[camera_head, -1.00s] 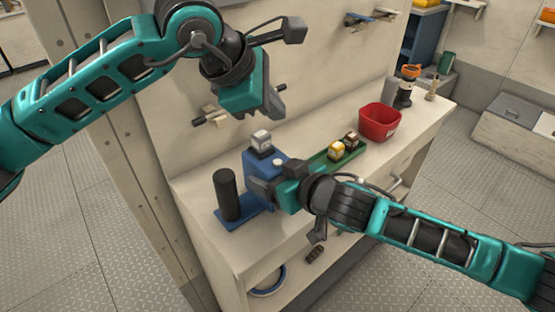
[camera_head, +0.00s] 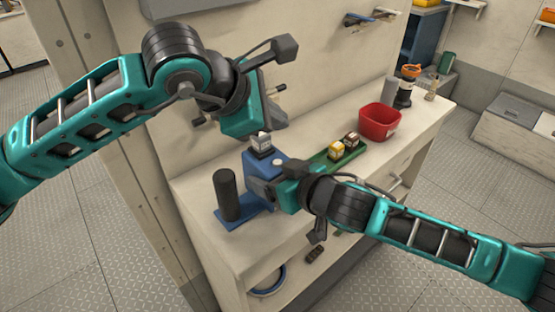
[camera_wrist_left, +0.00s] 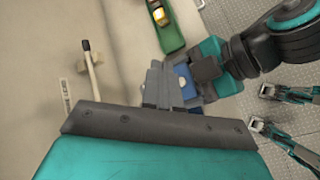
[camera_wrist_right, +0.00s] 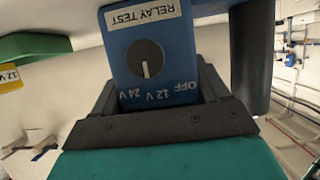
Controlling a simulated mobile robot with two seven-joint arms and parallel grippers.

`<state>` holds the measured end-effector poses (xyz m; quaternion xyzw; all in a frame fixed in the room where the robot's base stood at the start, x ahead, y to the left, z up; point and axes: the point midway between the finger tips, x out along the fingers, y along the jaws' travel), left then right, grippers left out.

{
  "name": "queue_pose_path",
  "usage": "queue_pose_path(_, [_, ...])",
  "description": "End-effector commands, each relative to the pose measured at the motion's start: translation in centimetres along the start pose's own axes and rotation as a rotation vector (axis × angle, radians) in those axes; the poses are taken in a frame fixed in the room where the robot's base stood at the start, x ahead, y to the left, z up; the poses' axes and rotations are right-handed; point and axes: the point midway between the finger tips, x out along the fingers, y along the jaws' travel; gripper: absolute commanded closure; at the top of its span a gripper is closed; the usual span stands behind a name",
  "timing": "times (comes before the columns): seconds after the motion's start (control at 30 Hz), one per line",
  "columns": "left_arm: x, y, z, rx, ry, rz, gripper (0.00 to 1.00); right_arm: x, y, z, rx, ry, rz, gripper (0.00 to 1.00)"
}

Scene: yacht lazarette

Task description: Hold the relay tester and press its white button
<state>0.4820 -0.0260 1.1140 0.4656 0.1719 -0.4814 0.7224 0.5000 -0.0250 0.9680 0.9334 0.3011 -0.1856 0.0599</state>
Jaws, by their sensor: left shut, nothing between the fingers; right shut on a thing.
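My right gripper (camera_head: 264,188) is shut on the tester body from the right. My left gripper (camera_head: 274,125) is shut and empty, just above and behind the tester. In the left wrist view its fingertips (camera_wrist_left: 155,84) appear beside the white button (camera_wrist_left: 182,82); I cannot tell the gap.
A green tray (camera_head: 323,159) with a yellow block (camera_head: 337,150) and a brown block (camera_head: 351,139) lies right of the tester. The wall panel rises close behind my left gripper.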

Motion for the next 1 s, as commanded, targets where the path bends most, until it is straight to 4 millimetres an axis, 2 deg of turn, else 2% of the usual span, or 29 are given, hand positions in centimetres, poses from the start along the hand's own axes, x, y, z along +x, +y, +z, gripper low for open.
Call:
queue_pose_path(0.2, [2.2,-1.7,-1.6,-0.001,0.001,-0.003,1.00,0.0,0.0,0.1,0.000,-0.001,0.000,0.69])
queue_pose_path(0.4, [3.5,-2.5,-2.5,-0.001,0.000,-0.001,1.00,0.0,0.0,0.1,0.000,-0.001,0.000,0.69])
queue_pose_path(1.0, [3.9,-2.9,-2.9,0.000,0.000,0.000,1.00,0.0,0.0,0.1,0.000,-0.001,0.000,0.69])
